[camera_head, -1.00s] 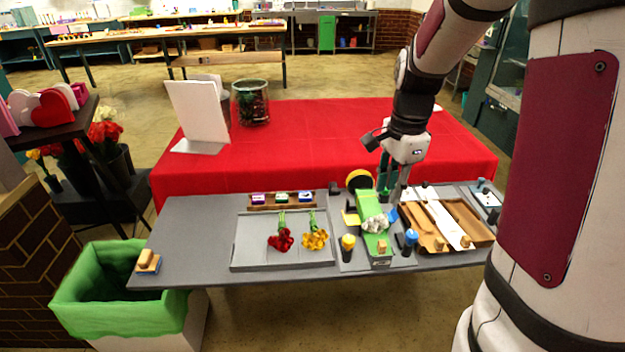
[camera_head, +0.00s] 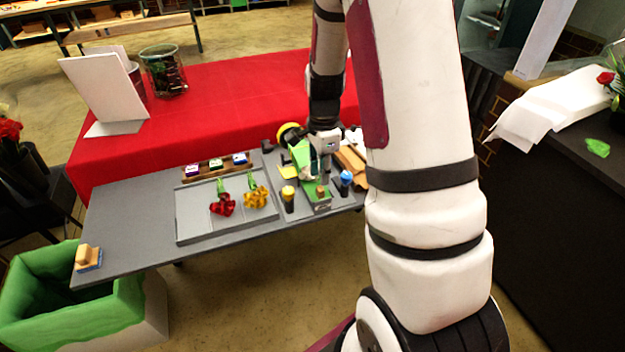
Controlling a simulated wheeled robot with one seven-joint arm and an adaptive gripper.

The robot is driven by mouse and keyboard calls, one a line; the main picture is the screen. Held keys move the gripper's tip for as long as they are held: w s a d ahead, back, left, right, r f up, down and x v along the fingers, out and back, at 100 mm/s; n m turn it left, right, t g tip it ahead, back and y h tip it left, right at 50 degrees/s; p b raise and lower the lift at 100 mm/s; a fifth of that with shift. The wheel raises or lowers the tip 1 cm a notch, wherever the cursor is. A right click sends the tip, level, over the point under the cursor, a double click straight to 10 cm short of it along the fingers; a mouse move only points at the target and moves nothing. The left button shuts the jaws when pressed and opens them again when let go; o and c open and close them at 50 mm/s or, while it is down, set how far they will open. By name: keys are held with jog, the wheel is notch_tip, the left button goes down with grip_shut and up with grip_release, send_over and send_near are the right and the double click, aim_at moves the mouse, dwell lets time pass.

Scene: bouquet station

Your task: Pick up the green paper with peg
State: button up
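The green paper (camera_head: 308,185) lies as a strip on a grey board at the right part of the grey table (camera_head: 130,215). A small wooden peg (camera_head: 321,192) sits near its front end. My gripper (camera_head: 326,168) points down over the right side of the green paper and hides part of it. The fingers are small and dark here, so I cannot tell whether they are open or touch the paper.
A yellow-topped bottle (camera_head: 288,198) and a blue-topped bottle (camera_head: 346,183) flank the green paper closely. Left is a grey tray (camera_head: 190,220) with a red flower (camera_head: 222,205) and a yellow flower (camera_head: 256,196). A black counter (camera_head: 560,210) stands at right. My arm covers the table's right end.

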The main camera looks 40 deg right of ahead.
aim_at(320, 188)
jog(key=shift+a+f+p, duration=0.2)
jog(key=shift+f+p, duration=0.15)
jog(key=shift+f, duration=2)
jog(key=shift+c, duration=0.6)
grip_shut()
